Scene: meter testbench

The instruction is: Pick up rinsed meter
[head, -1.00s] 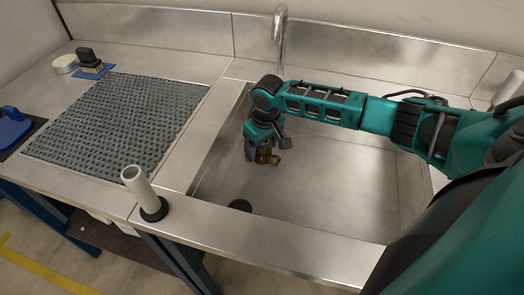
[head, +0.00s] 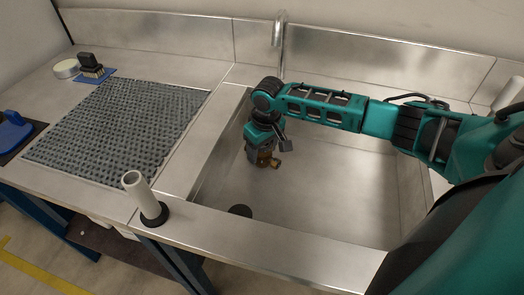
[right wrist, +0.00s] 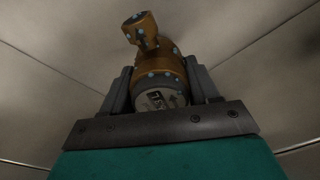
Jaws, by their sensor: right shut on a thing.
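The meter (head: 264,158) is a small brass body inside the sink basin (head: 330,195). In the right wrist view the meter (right wrist: 158,72) shows a round pale face with a dark display and light blue spots on the brass. My right gripper (head: 258,150) reaches down into the basin near its left wall. In the right wrist view its two fingers (right wrist: 158,90) are shut on the meter from both sides. I cannot tell whether the meter touches the basin floor. My left gripper is not in view.
A faucet (head: 279,30) stands behind the basin. A grey textured mat (head: 120,125) lies left of it. A pale upright cylinder (head: 142,193) stands at the front rim. A brush (head: 90,65), a round tin (head: 66,68) and a blue object (head: 12,130) are farther left.

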